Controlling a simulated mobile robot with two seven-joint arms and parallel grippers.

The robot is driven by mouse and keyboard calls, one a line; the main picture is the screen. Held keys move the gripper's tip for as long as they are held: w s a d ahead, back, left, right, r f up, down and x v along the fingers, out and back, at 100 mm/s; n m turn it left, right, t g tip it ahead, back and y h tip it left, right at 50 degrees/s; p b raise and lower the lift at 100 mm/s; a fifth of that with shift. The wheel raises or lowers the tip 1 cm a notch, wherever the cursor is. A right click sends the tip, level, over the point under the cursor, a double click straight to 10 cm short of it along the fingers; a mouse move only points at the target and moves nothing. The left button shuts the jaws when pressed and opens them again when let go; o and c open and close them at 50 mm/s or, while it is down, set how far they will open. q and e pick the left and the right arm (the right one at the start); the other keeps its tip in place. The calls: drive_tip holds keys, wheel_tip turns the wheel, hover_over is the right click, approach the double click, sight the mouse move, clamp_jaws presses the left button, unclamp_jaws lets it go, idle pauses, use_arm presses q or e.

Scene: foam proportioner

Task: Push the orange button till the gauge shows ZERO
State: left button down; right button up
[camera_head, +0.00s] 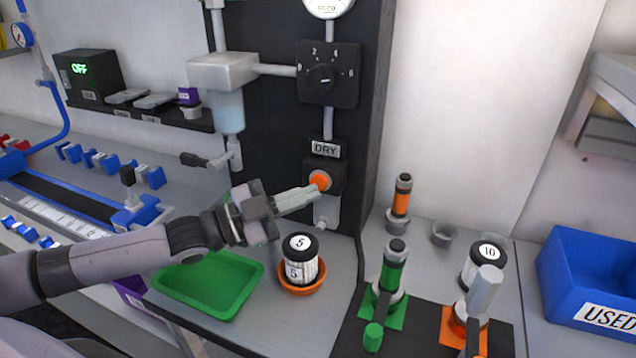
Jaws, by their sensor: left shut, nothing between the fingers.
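The orange button (320,180) sits on a dark box below the DRY label (325,149) on the black panel. My left gripper (316,191) is shut and empty, with its fingertips at the button's lower left edge. I cannot tell whether they touch it. The gauge (327,6) is at the top edge of the view. Only its lower part shows, and its needle cannot be read.
Below my left gripper are a green tray (210,283) and a black-capped jar (300,259) in an orange dish (303,289). A dial (325,79) is above the button. Green and orange cylinders, a jar marked 10 (482,264) and a blue bin (590,283) stand at the right.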

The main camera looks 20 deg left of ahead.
use_arm(q)
drive_tip(key=shift+w, duration=0.1)
drive_tip(key=shift+w, duration=0.35)
drive_tip(key=shift+w, duration=0.4)
idle(1.1)
drive_tip(key=shift+s+p, duration=0.3)
drive_tip(key=shift+s, duration=0.5)
